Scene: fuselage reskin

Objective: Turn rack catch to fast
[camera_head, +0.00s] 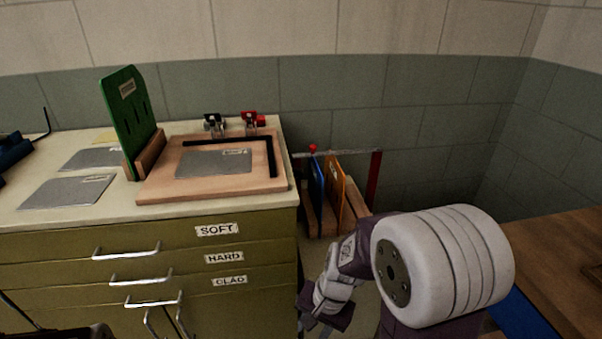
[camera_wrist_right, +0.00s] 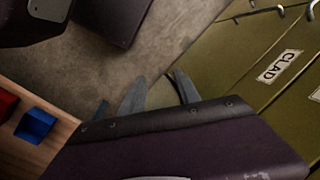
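The rack (camera_head: 311,218) stands on the floor to the right of the drawer cabinet. It holds a blue panel (camera_head: 317,184) and an orange panel (camera_head: 336,181) upright. A metal bar (camera_head: 350,153) runs across its top to a red post, and a small red knob (camera_head: 312,148) sits near the bar's left end. I cannot tell the catch's setting. My right gripper (camera_head: 318,325) is low in front of the rack, beside the cabinet, touching neither visibly. In the right wrist view its fingers (camera_wrist_right: 157,82) are apart with nothing between them.
The olive cabinet (camera_head: 250,246) has labelled drawers, also close in the right wrist view (camera_wrist_right: 240,65). On its top lie a wooden board (camera_head: 215,191), grey sheets and a green upright panel (camera_head: 128,115). A wooden table (camera_head: 560,245) is at right. Floor shows between.

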